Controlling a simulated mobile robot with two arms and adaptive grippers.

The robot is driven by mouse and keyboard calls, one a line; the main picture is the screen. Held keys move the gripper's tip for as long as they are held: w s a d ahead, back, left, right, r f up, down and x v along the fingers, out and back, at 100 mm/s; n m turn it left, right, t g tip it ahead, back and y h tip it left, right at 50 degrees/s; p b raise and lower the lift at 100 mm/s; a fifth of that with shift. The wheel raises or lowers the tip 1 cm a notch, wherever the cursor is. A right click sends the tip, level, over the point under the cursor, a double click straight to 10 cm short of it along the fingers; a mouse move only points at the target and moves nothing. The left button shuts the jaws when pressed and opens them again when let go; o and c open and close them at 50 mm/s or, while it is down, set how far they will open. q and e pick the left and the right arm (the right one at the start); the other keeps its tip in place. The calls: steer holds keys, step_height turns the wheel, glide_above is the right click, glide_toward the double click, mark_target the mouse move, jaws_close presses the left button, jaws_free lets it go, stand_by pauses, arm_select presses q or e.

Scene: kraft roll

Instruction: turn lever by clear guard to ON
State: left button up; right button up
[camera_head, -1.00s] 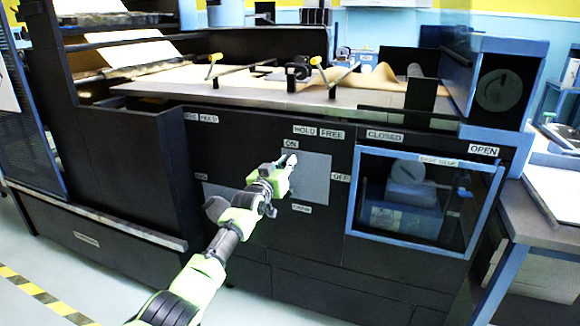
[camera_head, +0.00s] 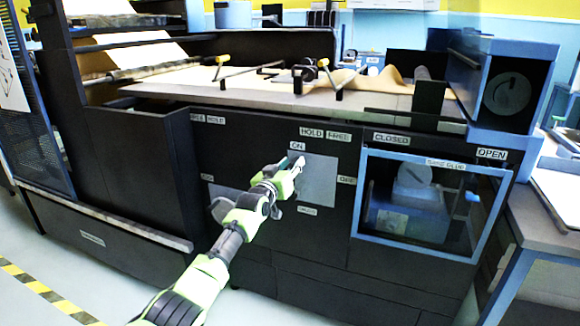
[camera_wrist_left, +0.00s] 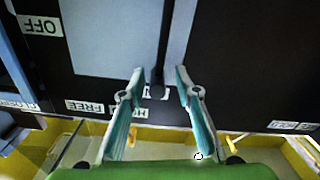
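The grey lever plate (camera_head: 318,182) is on the dark machine front, with an ON label (camera_head: 297,146) above it and an OFF label (camera_head: 346,180) to its right. My left gripper (camera_head: 294,163) is in front of the plate's upper left, just below ON, and hides the lever in the head view. In the left wrist view, which looks inverted, a dark bar that looks like the lever (camera_wrist_left: 166,40) runs toward the ON label, between the tips of my open left gripper (camera_wrist_left: 158,72). I cannot tell whether they touch. The clear guard (camera_head: 415,200) is a blue-framed window to the right. My right gripper is not in view.
CLOSED (camera_head: 391,138) and OPEN (camera_head: 491,154) labels sit above the guard. HOLD and FREE labels (camera_head: 325,134) are above ON. Another grey plate (camera_head: 225,197) lies left, partly behind my arm. Yellow-tipped handles (camera_head: 222,60) stand on the table above.

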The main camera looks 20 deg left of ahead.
arm_select(q)
steer(key=shift+s+d+f, duration=0.1)
steer(key=shift+s, duration=0.45)
steer(key=s, duration=1.1)
steer(key=shift+a, duration=0.35)
